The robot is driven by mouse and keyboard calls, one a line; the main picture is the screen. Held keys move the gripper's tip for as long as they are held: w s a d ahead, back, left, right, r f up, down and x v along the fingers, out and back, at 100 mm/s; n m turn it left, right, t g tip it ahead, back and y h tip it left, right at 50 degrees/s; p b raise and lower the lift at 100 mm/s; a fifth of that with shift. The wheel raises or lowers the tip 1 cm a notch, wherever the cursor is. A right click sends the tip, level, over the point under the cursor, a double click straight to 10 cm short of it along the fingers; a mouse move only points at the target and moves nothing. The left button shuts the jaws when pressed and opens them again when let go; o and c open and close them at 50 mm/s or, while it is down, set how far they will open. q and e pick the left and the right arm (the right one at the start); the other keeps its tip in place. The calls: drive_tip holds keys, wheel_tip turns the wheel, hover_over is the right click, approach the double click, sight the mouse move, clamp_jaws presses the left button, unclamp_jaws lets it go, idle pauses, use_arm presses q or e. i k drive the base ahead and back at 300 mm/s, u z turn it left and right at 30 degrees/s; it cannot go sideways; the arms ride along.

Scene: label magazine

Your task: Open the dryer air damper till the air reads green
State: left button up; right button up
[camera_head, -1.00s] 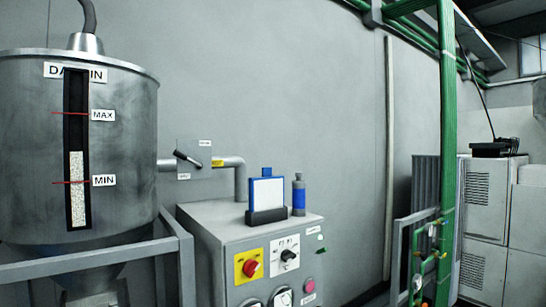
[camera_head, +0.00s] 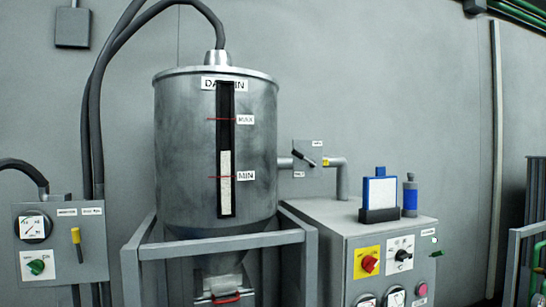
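The damper (camera_head: 305,158) is a black lever on a small grey plate, set in the pipe between the hopper and the grey dryer cabinet. Its lever slants down to the right, with small labels above and below the plate. The dryer cabinet (camera_head: 325,226) has a red knob (camera_head: 369,263) on a yellow plate and a black selector (camera_head: 403,255) on a white plate. Round gauges (camera_head: 394,297) at its lower front are cut by the frame's bottom edge, so their reading is hidden. Neither of my grippers is in view.
The steel hopper (camera_head: 185,150) stands in a grey frame (camera_head: 215,243) left of the cabinet. A blue-framed panel (camera_head: 380,192) and a blue-grey bottle (camera_head: 410,196) stand on the cabinet. A control box (camera_head: 62,240) hangs at the left; green posts stand far right.

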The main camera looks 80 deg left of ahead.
sight(296, 154)
drive_tip(key=z, duration=0.05)
drive_tip(key=k, duration=0.9)
drive_tip(key=u, duration=1.7)
